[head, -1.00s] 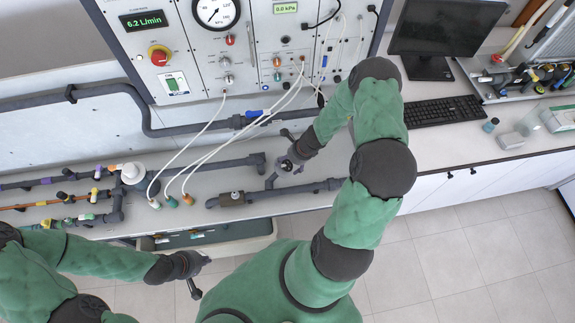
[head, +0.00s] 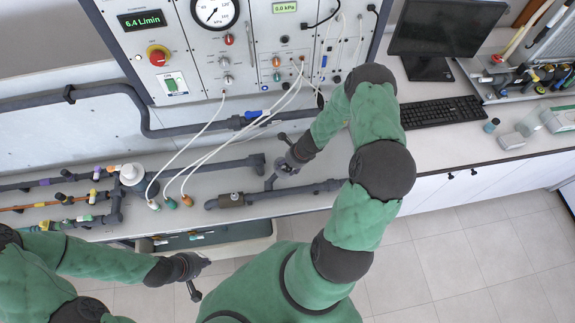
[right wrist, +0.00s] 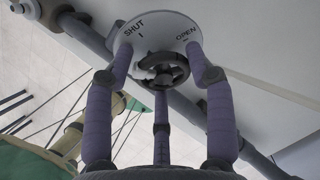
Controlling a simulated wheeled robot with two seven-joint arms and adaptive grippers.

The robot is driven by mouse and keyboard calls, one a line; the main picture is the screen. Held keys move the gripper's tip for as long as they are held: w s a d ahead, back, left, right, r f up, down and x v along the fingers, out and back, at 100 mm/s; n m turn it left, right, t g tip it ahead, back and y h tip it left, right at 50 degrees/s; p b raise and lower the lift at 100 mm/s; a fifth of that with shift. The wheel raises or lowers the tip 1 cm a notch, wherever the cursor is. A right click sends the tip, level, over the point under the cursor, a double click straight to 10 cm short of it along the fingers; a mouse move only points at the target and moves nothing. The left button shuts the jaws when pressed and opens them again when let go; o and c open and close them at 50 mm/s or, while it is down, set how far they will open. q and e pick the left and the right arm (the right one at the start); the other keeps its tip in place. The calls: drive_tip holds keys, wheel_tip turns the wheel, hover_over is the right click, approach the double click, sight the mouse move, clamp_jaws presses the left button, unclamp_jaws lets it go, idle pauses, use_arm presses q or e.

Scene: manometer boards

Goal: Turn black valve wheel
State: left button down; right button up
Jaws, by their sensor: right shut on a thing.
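The black valve wheel (right wrist: 165,68) shows in the right wrist view in front of a round pale plate (right wrist: 158,35) marked SHUT and OPEN. The three purple-sleeved fingers of my right gripper (right wrist: 163,78) stand around the wheel, shut on it. In the head view my right gripper (head: 284,166) is at the pipework on the bench, and it hides the wheel there. My left gripper (head: 201,277) is empty in front of the bench's edge, its fingers spread apart.
The instrument board (head: 255,60) stands behind the bench, with a gauge (head: 214,10) and a display reading 6.4 L/min (head: 143,19). White hoses (head: 212,128) hang down to the pipework. An open drawer (head: 215,241) is below. A keyboard (head: 442,112) lies at right.

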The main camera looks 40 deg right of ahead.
drive_tip(key=shift+w+d+n+t+h+b, duration=0.1)
drive_tip(key=shift+w+n+t+h+b, duration=0.15)
drive_tip(key=shift+n+b, duration=1.35)
drive_tip(key=shift+n+t+h+b, duration=0.15)
drive_tip(key=shift+n+t+b, duration=0.25)
drive_tip(key=shift+b, duration=2.25)
drive_tip(key=shift+r+n+b, duration=0.25)
drive_tip(key=shift+n+b, duration=0.25)
drive_tip(key=shift+b, duration=0.2)
drive_tip(key=o, duration=0.9)
drive_tip(key=shift+o, duration=0.9)
drive_tip(key=shift+a+f, duration=0.1)
drive_tip(key=shift+a, duration=0.15)
drive_tip(key=shift+s+d, duration=0.1)
drive_tip(key=shift+s, duration=0.1)
drive_tip(key=v, duration=1.2)
drive_tip(key=shift+w, duration=0.2)
